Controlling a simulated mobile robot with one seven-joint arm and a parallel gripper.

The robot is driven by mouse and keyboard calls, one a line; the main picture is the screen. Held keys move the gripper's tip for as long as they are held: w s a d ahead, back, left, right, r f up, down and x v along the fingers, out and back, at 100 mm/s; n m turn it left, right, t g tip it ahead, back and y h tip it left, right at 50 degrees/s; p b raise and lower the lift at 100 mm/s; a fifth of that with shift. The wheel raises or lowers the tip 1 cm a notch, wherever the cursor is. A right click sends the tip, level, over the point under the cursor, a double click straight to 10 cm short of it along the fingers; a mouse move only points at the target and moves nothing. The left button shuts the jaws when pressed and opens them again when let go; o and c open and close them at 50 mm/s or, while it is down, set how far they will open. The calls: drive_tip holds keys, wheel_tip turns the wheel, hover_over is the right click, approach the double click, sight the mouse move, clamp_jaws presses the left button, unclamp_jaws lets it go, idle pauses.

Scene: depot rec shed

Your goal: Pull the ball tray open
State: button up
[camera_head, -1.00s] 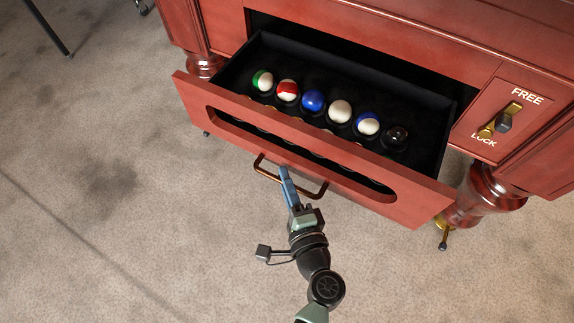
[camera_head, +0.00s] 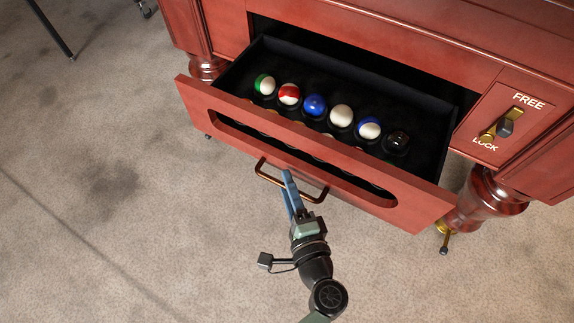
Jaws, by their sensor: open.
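The ball tray (camera_head: 225,113) is a red wooden drawer with a dark lining and a slotted front panel, and it stands pulled out from the table. Several pool balls (camera_head: 341,116) sit in a row inside it. A bronze bar handle (camera_head: 268,178) is fixed low on the tray's front. My gripper (camera_head: 288,180) is open at the middle of the handle, with its blue fingers reaching over the bar. I cannot tell whether the fingers touch the bar.
The red table body (camera_head: 400,40) rises behind the tray. A FREE/LOCK switch (camera_head: 505,122) is on its right. A turned table leg (camera_head: 487,200) with a brass foot stands at the right. The carpet (camera_head: 130,220) in front is clear.

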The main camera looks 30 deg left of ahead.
drive_tip(key=p+v, duration=0.3)
drive_tip(key=v, duration=0.9)
drive_tip(key=shift+s, duration=0.1)
